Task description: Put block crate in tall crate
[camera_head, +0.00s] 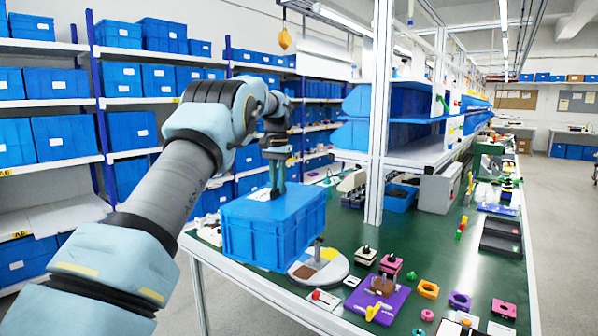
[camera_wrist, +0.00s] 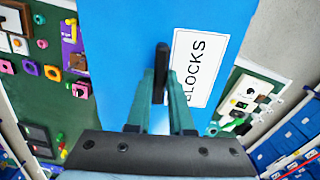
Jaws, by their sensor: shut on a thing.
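The block crate (camera_head: 262,236) is a blue box with a closed top and a white label. In the wrist view the label reads BLOCKS on the blue top (camera_wrist: 120,50). My gripper (camera_head: 277,190) comes down from above onto the middle of its top. In the wrist view my gripper (camera_wrist: 161,88) is shut on the upright black handle of the block crate. The crate appears level, over or at the table's near left corner; its underside is hidden, so contact with the table cannot be told. I cannot tell which container is the tall crate.
Shelves (camera_head: 125,97) with many blue crates line the left and back. The green table (camera_head: 430,235) carries a round board (camera_head: 318,268), a purple board (camera_head: 377,299) and several coloured parts. A blue open bin (camera_head: 398,198) stands by the metal post (camera_head: 379,120). Floor at right is clear.

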